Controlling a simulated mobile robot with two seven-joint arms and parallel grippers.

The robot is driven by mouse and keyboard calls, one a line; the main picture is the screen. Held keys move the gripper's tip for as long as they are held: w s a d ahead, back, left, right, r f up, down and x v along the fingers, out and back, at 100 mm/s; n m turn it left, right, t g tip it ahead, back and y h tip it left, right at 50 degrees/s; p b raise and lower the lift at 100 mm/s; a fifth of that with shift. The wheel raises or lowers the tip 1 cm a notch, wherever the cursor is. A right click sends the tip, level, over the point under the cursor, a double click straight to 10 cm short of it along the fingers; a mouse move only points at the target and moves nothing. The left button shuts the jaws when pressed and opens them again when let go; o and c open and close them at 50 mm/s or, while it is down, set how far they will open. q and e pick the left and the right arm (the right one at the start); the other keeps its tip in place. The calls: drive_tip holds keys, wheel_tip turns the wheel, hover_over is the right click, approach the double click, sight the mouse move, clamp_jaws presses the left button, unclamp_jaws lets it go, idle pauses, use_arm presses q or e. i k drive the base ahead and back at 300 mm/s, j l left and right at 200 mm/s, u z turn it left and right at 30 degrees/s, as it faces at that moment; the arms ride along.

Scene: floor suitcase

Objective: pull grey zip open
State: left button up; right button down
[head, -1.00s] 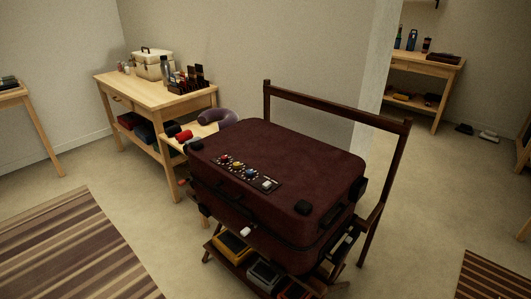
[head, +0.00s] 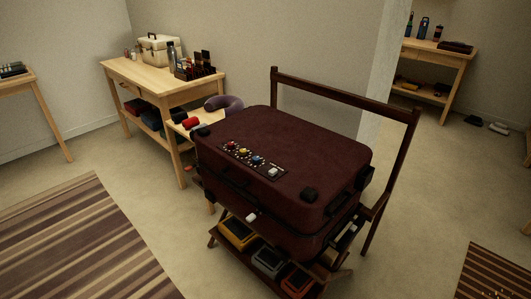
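A large dark-red suitcase (head: 290,165) lies flat and closed on a dark wooden rack in the middle of the head view. A black panel with several coloured knobs and a pale piece (head: 252,160) lies on its lid near the front edge. A small whitish piece (head: 251,217) sits at the front side, near the seam; I cannot tell whether it is the grey zip's pull. The zip itself is too small and dark to make out. Neither of my grippers is in view.
The rack's back rail (head: 345,93) rises behind the suitcase. Bins (head: 238,234) sit on its lower shelf. A wooden workbench (head: 150,80) with a tool box (head: 160,49) stands at back left. A striped rug (head: 80,245) lies at front left. Floor before the suitcase is clear.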

sight(252, 217)
drive_tip(key=i+j+z, duration=0.7)
drive_tip(key=j, duration=0.1)
